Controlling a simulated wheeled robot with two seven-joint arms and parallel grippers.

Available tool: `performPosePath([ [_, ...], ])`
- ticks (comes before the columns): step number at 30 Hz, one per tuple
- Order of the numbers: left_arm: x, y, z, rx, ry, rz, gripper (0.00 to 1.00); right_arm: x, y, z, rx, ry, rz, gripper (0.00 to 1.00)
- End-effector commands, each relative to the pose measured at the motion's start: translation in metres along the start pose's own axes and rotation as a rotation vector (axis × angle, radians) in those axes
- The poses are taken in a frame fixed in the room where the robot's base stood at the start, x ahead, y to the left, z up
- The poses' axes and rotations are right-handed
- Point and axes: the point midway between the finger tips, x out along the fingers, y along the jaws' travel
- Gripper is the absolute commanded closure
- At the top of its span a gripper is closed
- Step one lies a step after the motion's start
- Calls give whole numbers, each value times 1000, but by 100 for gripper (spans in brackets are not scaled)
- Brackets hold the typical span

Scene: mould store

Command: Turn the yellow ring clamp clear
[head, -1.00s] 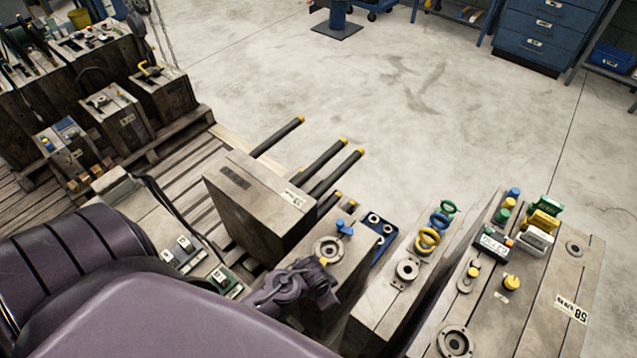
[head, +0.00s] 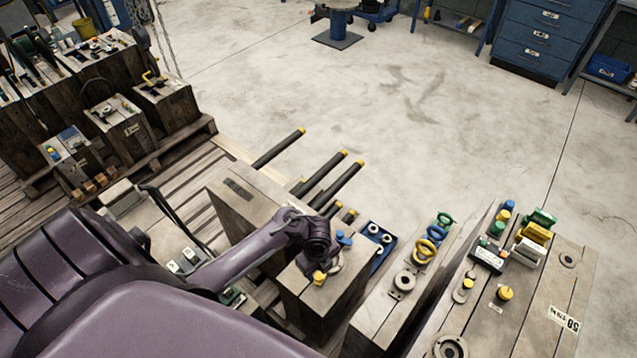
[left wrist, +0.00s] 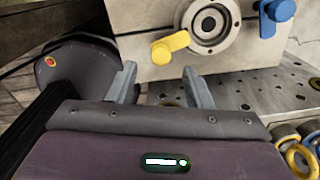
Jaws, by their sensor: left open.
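The yellow ring clamp (left wrist: 171,47) is a small tab beside a round ring (left wrist: 210,24) on a pale block face in the left wrist view. A blue clamp (left wrist: 277,13) sits on the ring's other side. In the head view the yellow clamp (head: 319,278) and blue clamp (head: 343,238) show on top of a block, and my arm hides most of the ring. My left gripper (left wrist: 158,80) is open and empty, its fingertips just short of the yellow clamp and apart from it. In the head view my left gripper (head: 318,250) is over that block. My right gripper is not in view.
A taller block (head: 235,215) stands left of the clamp's block. A blue tray (head: 378,249) with small rings is just behind it. To the right, another block (head: 385,312) carries green, blue and yellow rings. Yellow-tipped bars (head: 335,180) stick out behind.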

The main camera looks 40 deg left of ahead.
Motion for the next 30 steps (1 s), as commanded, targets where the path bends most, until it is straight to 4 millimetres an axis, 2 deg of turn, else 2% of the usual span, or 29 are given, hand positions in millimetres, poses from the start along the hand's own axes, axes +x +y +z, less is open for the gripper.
performPosePath([
  [3, 22, 0, 0, -1, -1, 0, 54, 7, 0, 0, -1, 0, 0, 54],
  [9, 41, 0, 0, -2, -1, 0, 54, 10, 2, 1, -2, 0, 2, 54],
  [19, 45, -1, 0, -4, -1, -3, 54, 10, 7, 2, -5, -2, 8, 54],
  [27, 45, -1, 0, -4, -1, -2, 90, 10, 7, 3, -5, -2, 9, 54],
  [30, 45, -1, 0, -4, -1, -2, 99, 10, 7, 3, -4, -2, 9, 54],
])
